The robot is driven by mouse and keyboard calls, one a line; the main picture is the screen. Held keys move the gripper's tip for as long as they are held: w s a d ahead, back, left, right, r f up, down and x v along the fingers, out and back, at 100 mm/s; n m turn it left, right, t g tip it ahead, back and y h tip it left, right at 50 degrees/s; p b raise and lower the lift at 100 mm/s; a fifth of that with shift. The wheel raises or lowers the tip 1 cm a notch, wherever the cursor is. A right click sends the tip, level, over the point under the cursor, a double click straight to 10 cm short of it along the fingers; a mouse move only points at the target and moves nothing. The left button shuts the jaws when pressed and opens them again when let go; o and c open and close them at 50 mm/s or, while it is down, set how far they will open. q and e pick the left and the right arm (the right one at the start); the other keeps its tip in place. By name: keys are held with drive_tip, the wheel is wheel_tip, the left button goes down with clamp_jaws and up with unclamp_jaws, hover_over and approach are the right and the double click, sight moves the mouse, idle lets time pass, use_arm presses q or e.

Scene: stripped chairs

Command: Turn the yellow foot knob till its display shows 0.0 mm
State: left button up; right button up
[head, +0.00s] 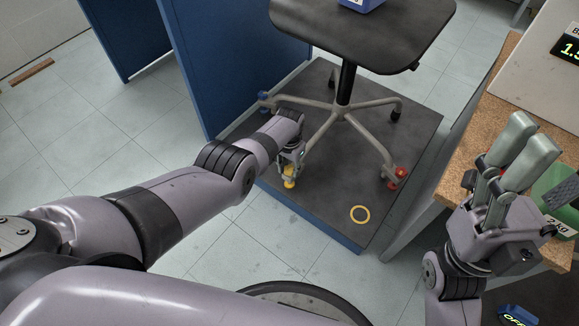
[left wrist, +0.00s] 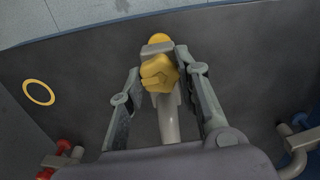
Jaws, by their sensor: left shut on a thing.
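The yellow foot knob (head: 289,183) is at the end of a front leg of the stripped chair (head: 343,106), low over the dark platform. In the left wrist view the lobed yellow knob (left wrist: 158,74) sits between the two fingers. My left gripper (head: 291,164) reaches down to it and is shut on it; it partly hides the knob in the head view.
A red knob (head: 397,178) and a blue knob (head: 264,97) are on other legs. A yellow ring (head: 360,214) lies flat on the platform (head: 325,213). A blue panel (head: 235,62) stands close behind my left arm. A green 2 kg block (head: 559,190) is beside my right gripper.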

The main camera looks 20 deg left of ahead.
sight(289, 169)
use_arm(q)
drive_tip(key=m, duration=0.6)
drive_tip(key=shift+s, duration=0.1)
drive_tip(key=m, duration=0.5)
drive_tip(key=shift+m, duration=0.4)
drive_tip(key=o, duration=1.2)
drive_tip(key=shift+c, duration=0.2)
drive_tip(key=shift+r, duration=0.1)
drive_tip(key=shift+r, duration=0.45)
wheel_tip(289, 169, up, 11)
